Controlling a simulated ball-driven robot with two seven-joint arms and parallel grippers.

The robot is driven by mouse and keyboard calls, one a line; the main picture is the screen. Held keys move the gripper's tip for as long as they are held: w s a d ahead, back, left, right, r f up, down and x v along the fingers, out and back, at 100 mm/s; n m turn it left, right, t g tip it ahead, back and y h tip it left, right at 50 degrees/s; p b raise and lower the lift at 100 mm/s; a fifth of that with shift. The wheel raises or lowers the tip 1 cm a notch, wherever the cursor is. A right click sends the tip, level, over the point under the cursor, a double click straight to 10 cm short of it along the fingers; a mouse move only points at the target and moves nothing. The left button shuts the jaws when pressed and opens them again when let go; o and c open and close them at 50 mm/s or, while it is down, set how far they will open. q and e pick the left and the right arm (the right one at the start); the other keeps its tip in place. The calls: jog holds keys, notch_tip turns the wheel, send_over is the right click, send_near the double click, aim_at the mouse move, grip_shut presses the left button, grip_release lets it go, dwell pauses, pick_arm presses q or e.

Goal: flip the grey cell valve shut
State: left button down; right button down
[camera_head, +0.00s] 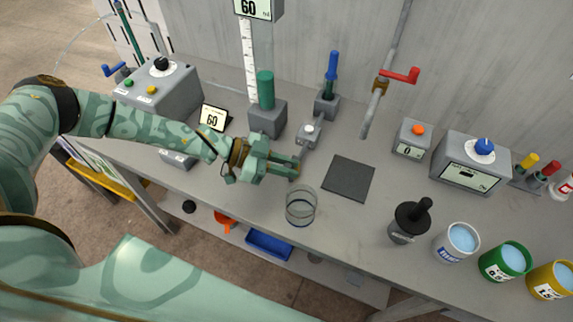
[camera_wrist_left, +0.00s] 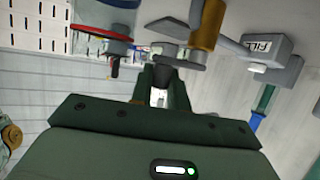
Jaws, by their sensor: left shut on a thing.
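My left gripper (camera_head: 293,168) is over the bench, in front of the grey block with the green cylinder (camera_head: 265,92). In the left wrist view its two dark fingers (camera_wrist_left: 162,88) are close together and shut on a small part at the grey valve (camera_wrist_left: 180,58). The valve shows as a short grey bar just beyond the fingertips. The fingers hide most of the gripped part, and I cannot make out its handle angle. In the head view my gripper covers the valve. My right gripper is not in view.
A red-handled pipe valve (camera_head: 400,75) is behind.

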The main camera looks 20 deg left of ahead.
pick_arm(q)
jog(key=c, duration=1.3)
grip_release()
jog(key=shift+c, duration=0.2)
jog(key=p+v, duration=0.2)
jog(key=v, duration=1.4)
jog(key=shift+w, duration=0.1)
